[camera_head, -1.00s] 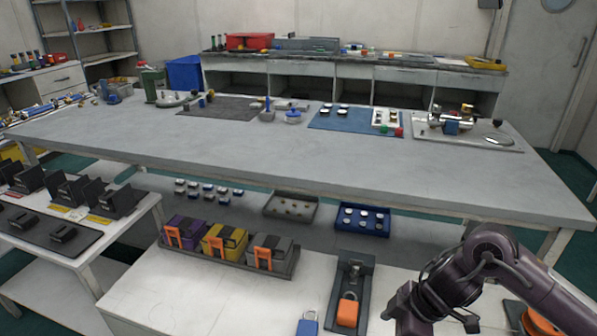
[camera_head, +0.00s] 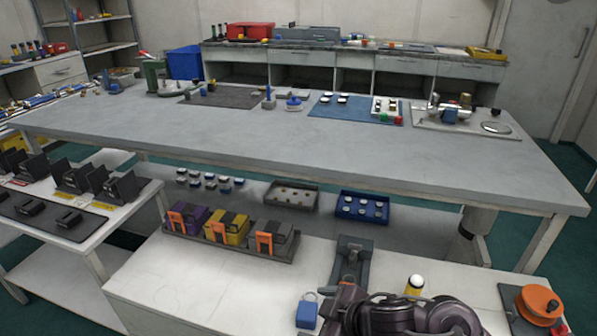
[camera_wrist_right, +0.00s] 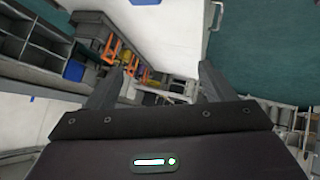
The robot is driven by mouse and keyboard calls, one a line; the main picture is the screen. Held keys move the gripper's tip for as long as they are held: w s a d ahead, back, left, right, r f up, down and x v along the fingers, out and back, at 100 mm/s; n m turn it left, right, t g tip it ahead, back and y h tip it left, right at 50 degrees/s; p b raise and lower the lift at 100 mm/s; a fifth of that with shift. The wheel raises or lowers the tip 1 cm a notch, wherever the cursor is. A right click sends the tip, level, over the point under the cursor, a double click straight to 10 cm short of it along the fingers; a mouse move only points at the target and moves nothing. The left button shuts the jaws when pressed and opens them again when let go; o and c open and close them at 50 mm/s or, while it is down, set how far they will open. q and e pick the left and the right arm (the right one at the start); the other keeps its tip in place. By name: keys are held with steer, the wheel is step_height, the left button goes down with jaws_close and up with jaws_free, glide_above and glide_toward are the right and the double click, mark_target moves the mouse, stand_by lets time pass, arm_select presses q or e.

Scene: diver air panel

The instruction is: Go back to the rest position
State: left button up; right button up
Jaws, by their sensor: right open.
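My right gripper (camera_wrist_right: 157,85) is open in the right wrist view, with its two dark fingers apart and nothing seen between them. In the head view my right arm is folded low at the bottom, over the front of the white lower bench (camera_head: 190,285). Its fingertips cannot be made out clearly there. My left gripper is in neither view.
A blue padlock (camera_head: 307,312) sits left of my right arm. A dark stand (camera_head: 352,258) is partly hidden behind the arm. A white-and-yellow cylinder (camera_head: 414,285) and an orange reel (camera_head: 538,302) are close by. The long grey table (camera_head: 270,150) has clear front space.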

steer(key=s+d+f+m+g+h, duration=0.2)
steer(key=s+d+f+m+h, duration=0.1)
steer(key=s+d+m, duration=0.4)
steer(key=s+d+f+m+g+h, duration=0.1)
steer(key=s+d+f+m+h, duration=0.3)
steer(key=s+d, duration=0.45)
step_height(320, 180, down, 20)
steer(key=w+m+g, duration=0.1)
steer(key=w, duration=0.1)
steer(key=s+f+g, duration=0.1)
steer(key=s+f, duration=0.3)
steer(key=f, duration=0.4)
steer(key=s+f, duration=0.4)
steer(key=f, duration=0.3)
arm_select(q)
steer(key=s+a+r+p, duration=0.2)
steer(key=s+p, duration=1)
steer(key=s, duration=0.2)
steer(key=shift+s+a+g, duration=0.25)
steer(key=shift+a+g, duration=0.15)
arm_select(e)
steer(key=s+d, duration=0.1)
steer(key=s, duration=0.6)
steer(key=s+d+r, duration=0.1)
steer(key=s+d, duration=0.1)
steer(key=s, duration=0.5)
steer(key=shift+s+d+g, duration=0.3)
steer(key=shift+g, duration=0.1)
